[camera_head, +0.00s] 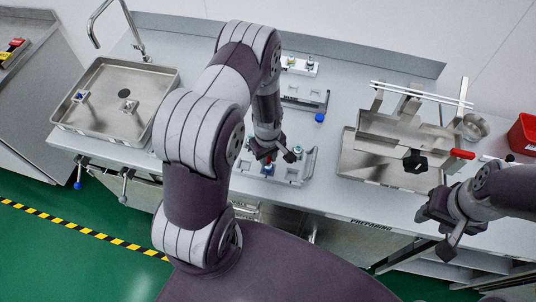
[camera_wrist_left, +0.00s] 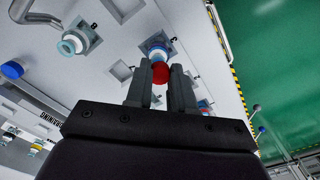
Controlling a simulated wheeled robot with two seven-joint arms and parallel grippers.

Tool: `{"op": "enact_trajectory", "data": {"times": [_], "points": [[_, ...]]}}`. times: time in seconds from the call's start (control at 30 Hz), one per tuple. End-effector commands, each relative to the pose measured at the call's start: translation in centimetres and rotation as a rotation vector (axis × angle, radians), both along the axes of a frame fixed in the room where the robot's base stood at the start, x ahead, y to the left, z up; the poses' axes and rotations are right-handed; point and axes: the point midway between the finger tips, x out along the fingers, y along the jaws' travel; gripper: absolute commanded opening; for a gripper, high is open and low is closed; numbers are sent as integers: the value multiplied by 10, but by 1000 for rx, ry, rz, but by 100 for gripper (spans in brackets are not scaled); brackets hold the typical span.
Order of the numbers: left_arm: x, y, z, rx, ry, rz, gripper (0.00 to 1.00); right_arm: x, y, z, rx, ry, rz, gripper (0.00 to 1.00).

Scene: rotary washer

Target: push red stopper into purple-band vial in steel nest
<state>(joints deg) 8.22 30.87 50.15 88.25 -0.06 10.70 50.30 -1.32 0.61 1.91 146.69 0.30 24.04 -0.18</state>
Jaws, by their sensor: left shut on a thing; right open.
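My left gripper (camera_head: 277,155) reaches down over a pale metal block (camera_head: 298,172) at the counter's front edge. In the left wrist view, its fingers (camera_wrist_left: 161,90) are shut on the red stopper (camera_wrist_left: 160,73) at their tips. Just beyond the stopper, a vial with a bluish-white rim (camera_wrist_left: 157,50) stands in a square socket of the nest plate (camera_wrist_left: 185,20). The stopper overlaps the vial's mouth in this view; I cannot tell whether they touch. No purple band is clear. My right gripper (camera_head: 445,222) is open and empty at the right.
Another vial with a teal rim (camera_wrist_left: 72,43) stands to the left in the wrist view. A sink tray (camera_head: 90,115) lies left, a steel stand (camera_head: 385,150) right, and a red bin (camera_head: 524,133) far right.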

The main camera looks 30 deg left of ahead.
Motion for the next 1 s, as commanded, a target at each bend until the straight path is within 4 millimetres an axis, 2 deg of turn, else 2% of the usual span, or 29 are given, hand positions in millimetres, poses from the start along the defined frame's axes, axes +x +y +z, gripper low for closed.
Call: {"op": "enact_trajectory", "data": {"times": [0.6, 1.0], "points": [[0, 0, 9, 0, -1, 0, 0, 0, 0, 8, 0, 0, 0, 45], [-1, -1, 8, 0, 0, 0, 0, 0, 0, 8, 0, 0, 0, 45]]}}
